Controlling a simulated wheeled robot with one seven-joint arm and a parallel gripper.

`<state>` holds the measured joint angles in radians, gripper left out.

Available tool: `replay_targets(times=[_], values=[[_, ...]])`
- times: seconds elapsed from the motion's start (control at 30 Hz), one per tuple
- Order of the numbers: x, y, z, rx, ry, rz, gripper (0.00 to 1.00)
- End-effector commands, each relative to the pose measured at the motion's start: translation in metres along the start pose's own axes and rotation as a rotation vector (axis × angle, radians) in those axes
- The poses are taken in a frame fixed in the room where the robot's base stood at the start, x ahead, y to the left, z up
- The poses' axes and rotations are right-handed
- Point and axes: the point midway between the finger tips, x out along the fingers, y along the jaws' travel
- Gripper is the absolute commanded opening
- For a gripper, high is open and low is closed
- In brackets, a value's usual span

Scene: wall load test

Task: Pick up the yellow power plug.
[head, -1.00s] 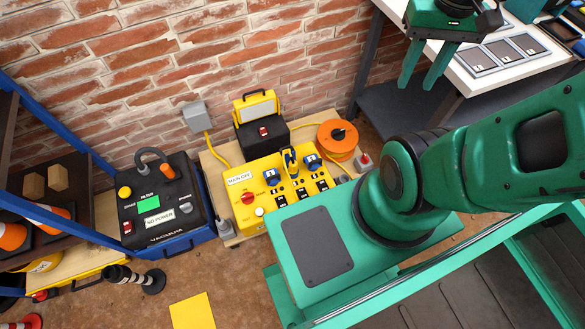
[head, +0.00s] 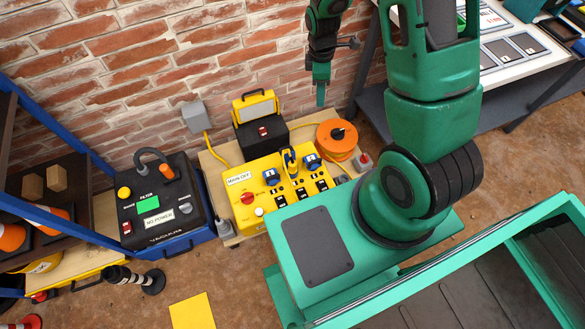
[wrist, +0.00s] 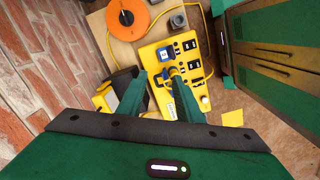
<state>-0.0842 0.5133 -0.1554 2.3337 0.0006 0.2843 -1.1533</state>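The yellow power plug (head: 289,160) stands on the top panel of the yellow power box (head: 244,213), near its back edge, between two blue sockets. In the wrist view the plug (wrist: 172,73) shows small, past the fingertips and partly hidden by the right-hand finger. My gripper (head: 320,103) hangs down in front of the wall, above and to the right of the plug and apart from it. In the wrist view its two green fingers (wrist: 160,80) are spread with nothing held between them.
An orange cable reel (head: 324,150) with yellow cable lies right of the power box. A black and yellow case (head: 262,137) stands behind it. The vacuum (head: 160,215) is at left and the brick wall (head: 170,70) behind. A white-topped workbench (head: 496,75) is at upper right.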

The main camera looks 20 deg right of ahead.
Motion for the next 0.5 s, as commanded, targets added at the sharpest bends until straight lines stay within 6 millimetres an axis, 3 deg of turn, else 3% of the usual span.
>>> replay_targets(times=[0.03,0.3,0.5], values=[[0.021,-0.002,-0.011,-0.073,-0.001,-0.008,0.32],[0.124,-0.022,-0.063,-0.484,0.027,-0.011,0.32],[0.195,-0.050,-0.088,-0.747,0.054,-0.010,0.32]])
